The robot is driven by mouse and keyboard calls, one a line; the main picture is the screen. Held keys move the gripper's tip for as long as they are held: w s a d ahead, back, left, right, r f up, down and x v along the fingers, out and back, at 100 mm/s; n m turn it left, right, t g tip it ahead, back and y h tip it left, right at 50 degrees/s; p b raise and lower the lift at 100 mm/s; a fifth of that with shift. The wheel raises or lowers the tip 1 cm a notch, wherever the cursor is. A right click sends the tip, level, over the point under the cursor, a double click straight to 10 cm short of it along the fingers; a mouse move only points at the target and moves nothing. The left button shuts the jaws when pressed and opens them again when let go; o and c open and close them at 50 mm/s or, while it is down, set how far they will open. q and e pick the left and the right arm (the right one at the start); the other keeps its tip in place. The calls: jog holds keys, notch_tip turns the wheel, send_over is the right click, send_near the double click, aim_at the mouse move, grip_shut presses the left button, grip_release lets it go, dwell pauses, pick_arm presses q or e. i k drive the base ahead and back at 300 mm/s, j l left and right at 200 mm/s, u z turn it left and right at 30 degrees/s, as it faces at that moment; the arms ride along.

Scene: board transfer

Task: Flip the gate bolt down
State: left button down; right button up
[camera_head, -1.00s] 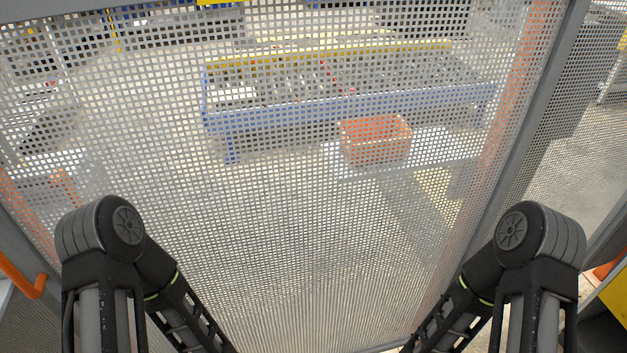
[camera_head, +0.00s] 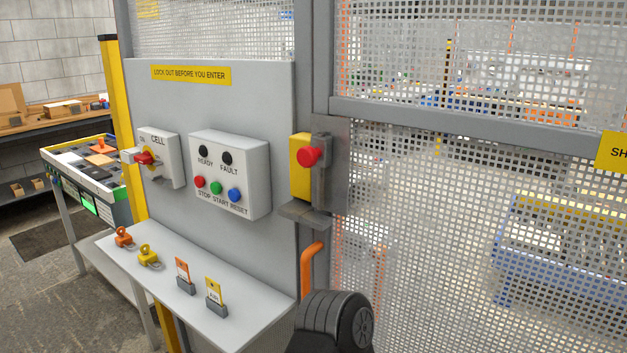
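On the gate post is a yellow block with a red knob (camera_head: 308,157), mounted beside a grey metal plate and bracket (camera_head: 328,165). This looks like the gate bolt fitting; I cannot clearly tell which way the bolt lies. A grey ledge (camera_head: 306,214) sits just under it. An orange gate handle (camera_head: 307,270) is below, its lower end hidden behind my black arm joint. The mesh gate (camera_head: 420,220) fills the right side and appears closed against the post. Neither gripper is in view.
A grey panel (camera_head: 225,105) carries a CELL switch box (camera_head: 160,157) and a button box (camera_head: 231,172). Below, a shelf (camera_head: 235,322) holds orange and yellow padlocks (camera_head: 147,256) and two tags. A yellow post (camera_head: 120,130) and workbench stand left. Open floor lies at lower left.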

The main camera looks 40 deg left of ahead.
aim_at(319, 154)
jog(key=k+j+u, duration=0.1)
jog(key=u, duration=0.3)
jog(key=j+u, duration=0.1)
jog(key=u, duration=0.3)
jog(key=k+j+u, duration=0.1)
jog(key=u, duration=0.3)
jog(key=k+u, duration=0.1)
